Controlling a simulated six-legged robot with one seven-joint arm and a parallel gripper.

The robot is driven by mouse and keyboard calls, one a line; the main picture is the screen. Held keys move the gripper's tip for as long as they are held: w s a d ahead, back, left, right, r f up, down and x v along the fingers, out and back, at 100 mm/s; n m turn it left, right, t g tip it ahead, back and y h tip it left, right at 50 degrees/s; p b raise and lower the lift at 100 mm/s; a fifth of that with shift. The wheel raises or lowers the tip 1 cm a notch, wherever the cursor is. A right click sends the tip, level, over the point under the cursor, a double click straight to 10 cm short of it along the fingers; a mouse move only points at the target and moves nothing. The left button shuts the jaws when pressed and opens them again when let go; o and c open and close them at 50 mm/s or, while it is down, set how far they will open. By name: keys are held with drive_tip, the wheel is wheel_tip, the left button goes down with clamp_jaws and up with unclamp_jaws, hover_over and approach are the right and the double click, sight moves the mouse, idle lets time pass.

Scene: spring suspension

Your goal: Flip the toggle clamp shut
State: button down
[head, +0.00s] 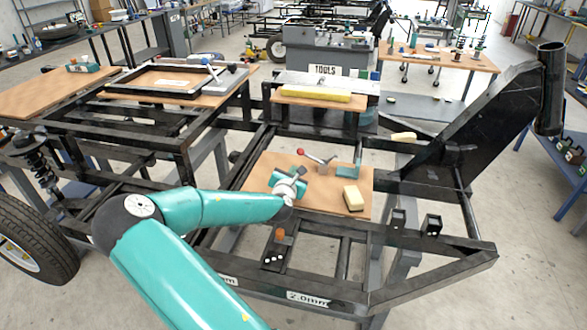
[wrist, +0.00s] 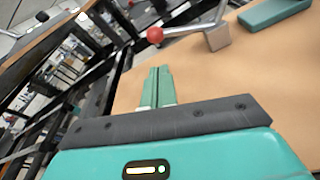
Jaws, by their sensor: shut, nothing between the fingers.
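The toggle clamp (head: 318,160) is mounted on a wooden board (head: 260,178). It has a metal lever with a red ball knob (head: 300,152) at its left end. In the wrist view the red knob (wrist: 155,35) is at the top, and the lever runs right to a grey-brown block (wrist: 217,38). My gripper (head: 283,180) is over the board, just below and left of the clamp in the head view. In the wrist view its teal fingers (wrist: 157,85) are together, with nothing between them. The fingertips point toward the knob and appear apart from it.
A teal bracket (head: 350,170) stands right of the clamp; a pale yellow block (head: 353,198) lies on the board nearer the front. Black frame rails surround the board. A black angled plate (head: 490,130) rises at right.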

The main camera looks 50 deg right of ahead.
sight(299, 154)
drive_tip(key=x, duration=0.8)
drive_tip(key=shift+w+d, duration=0.15)
drive_tip(key=shift+d, duration=0.05)
drive_tip(key=shift+r+m, duration=0.25)
drive_tip(key=shift+m, duration=0.05)
drive_tip(key=shift+r+m, duration=0.25)
drive_tip(key=shift+m, duration=0.05)
drive_tip(key=shift+s+d+r+m+t, duration=0.15)
drive_tip(key=shift+s+r+m+t, duration=0.15)
drive_tip(key=shift+r+m, duration=0.3)
drive_tip(key=r+m, duration=0.1)
drive_tip(key=s+m, duration=0.1)
drive_tip(key=r+m, duration=0.1)
drive_tip(key=shift+s+d+r+t, duration=0.25)
drive_tip(key=shift+d+r+t, duration=0.05)
drive_tip(key=shift+t, duration=0.1)
drive_tip(key=shift+s+d+r+m+t+h, duration=0.15)
drive_tip(key=shift+s+d+r+m, duration=0.1)
drive_tip(key=shift+s+r+m, duration=0.4)
drive_tip(key=shift+s+d+r+m+t+h, duration=0.1)
drive_tip(key=shift+s+d+r+m+t, duration=0.25)
drive_tip(key=shift+m, duration=0.6)
drive_tip(key=shift+s+d+r+m+h, duration=0.15)
drive_tip(key=shift+s+r+m, duration=0.15)
drive_tip(key=shift+s+m, duration=0.45)
